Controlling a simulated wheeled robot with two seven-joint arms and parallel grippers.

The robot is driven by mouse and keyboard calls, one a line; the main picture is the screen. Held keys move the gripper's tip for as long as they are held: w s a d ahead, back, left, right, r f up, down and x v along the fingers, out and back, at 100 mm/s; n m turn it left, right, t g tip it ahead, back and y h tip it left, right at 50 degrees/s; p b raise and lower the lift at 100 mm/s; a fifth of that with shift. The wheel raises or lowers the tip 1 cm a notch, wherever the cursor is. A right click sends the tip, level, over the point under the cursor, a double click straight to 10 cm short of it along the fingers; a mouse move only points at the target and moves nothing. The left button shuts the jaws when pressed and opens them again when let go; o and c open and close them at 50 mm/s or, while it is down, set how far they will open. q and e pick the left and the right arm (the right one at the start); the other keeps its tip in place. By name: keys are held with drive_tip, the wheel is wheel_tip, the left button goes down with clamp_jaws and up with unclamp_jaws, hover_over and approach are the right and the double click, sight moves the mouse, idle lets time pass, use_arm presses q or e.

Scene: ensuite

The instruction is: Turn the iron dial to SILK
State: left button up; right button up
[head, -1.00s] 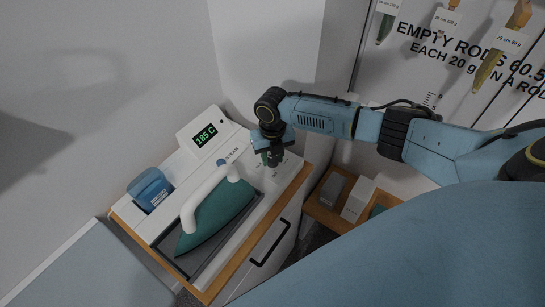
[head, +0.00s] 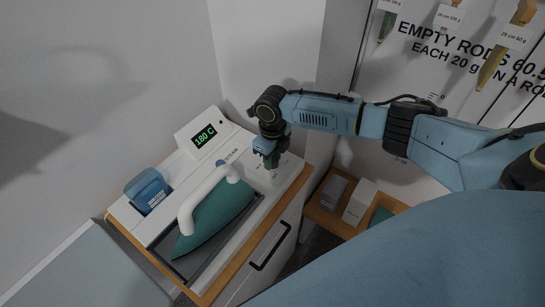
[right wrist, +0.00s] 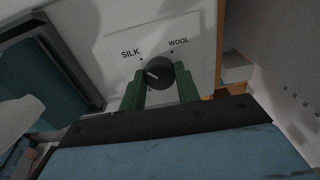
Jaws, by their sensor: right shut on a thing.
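The dark round iron dial (right wrist: 160,75) sits on a white panel, with a short white mark on its face. The mark slants, with one end to the left and slightly up, below the dot by the SILK label (right wrist: 130,53). The WOOL label (right wrist: 178,41) is up and right of the dial. My right gripper (right wrist: 161,82) has its green fingers on both sides of the dial, shut on it. It also shows in the head view (head: 271,160), where it hides the dial. The green iron (head: 214,218) with white handle rests on its station. My left gripper is not in view.
The station's display (head: 204,136) reads 180 C. A blue water container (head: 148,190) stands at the station's left end. A wooden shelf (head: 322,217) with small boxes is at the right. A wall rises behind the station.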

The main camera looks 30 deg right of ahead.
sight(273, 159)
idle(0.4)
drive_tip(key=o, duration=1)
wheel_tip(273, 159, up, 14)
drive_tip(key=shift+f, duration=0.25)
